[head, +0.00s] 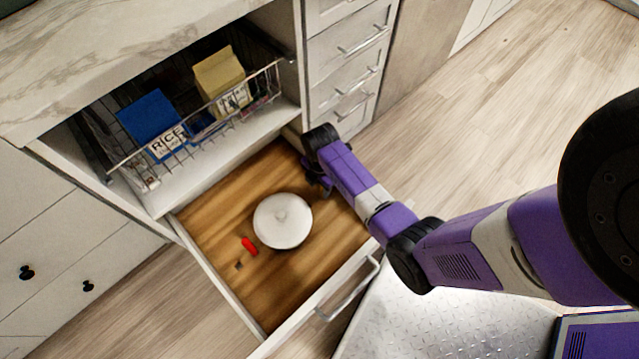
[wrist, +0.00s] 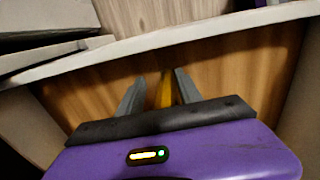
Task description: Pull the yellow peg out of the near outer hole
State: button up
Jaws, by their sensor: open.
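The yellow peg (wrist: 166,92) shows in the wrist view between the two grey fingers of my gripper (wrist: 159,78), closer to the right finger. The fingers are apart, with visible gaps on both sides of the peg. Its lower end and the hole around it are hidden behind my gripper body. In the head view, my gripper (head: 316,180) is low in the open drawer, at its back right corner. The yellow peg is hidden there by my arm. A red peg (head: 249,246) stands out from the wooden drawer floor (head: 215,210), and a small dark hole (head: 239,265) shows near it.
The drawer's front wall (head: 310,305) and side walls surround the space. Above the back is a wire basket (head: 215,118) with a blue rice box (head: 152,122) and a yellowish carton (head: 220,80).

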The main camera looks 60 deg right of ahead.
jog(key=shift+s+a+f+p, duration=0.25)
jog(key=shift+s+a+f, duration=0.1)
jog(key=shift+s, duration=0.15)
jog(key=shift+s+a+f+p, duration=0.2)
jog(key=shift+s+f+p, duration=0.1)
jog(key=shift+s, duration=0.15)
grip_shut()
dwell(0.6)
jog(key=shift+r, duration=0.1)
dwell(0.6)
jog(key=shift+w+d+r+p, duration=0.1)
jog(key=shift+w+r+p, duration=0.05)
jog(key=shift+r+p, duration=1.45)
jog(key=shift+w+d+r+p, duration=0.1)
jog(key=shift+w+r+p, duration=0.05)
jog(key=shift+r+p, duration=1.45)
jog(key=shift+r, duration=0.1)
